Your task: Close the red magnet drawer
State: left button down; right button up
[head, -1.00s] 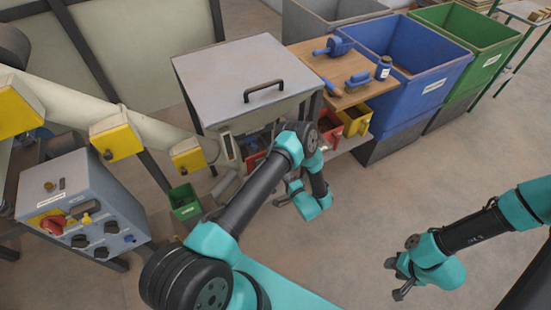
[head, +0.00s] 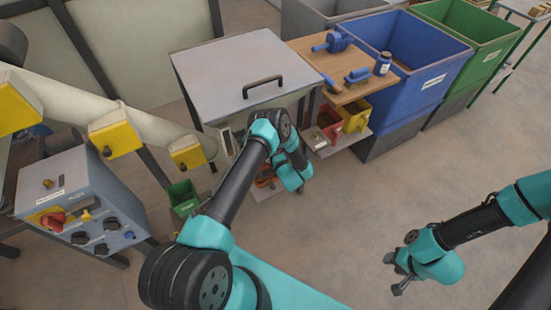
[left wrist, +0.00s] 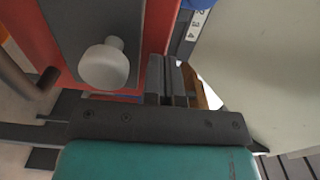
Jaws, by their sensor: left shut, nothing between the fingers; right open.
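In the left wrist view a red drawer part (left wrist: 153,35) fills the upper left, with a dark grey panel and a round pale knob (left wrist: 104,66) in front of it. My left gripper (left wrist: 171,78) is shut and empty, its fingertips just right of the knob and close by the red side; I cannot tell whether they touch. In the head view my left wrist hides most of the drawer area under the grey lidded cabinet (head: 215,75). How far out the drawer stands is unclear. My right gripper (head: 394,275) is open and empty above bare floor at the right.
A red bin (head: 329,122) and a yellow bin (head: 356,115) sit under the wooden shelf (head: 318,55), right of the cabinet. A blue crate (head: 440,85) stands beyond. A green bin (head: 183,196) and a control box (head: 65,195) are at left. Floor at right is free.

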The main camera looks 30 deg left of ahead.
pick_arm(q)
jog(key=shift+w+a, duration=0.25)
jog(key=shift+a, duration=0.1)
jog(key=x, duration=0.9)
jog(key=shift+a+r, duration=0.2)
jog(key=shift+a, duration=0.05)
jog(key=shift+w, duration=0.15)
jog(key=v, duration=1.5)
jog(key=shift+f, duration=0.2)
jog(key=shift+w, duration=0.1)
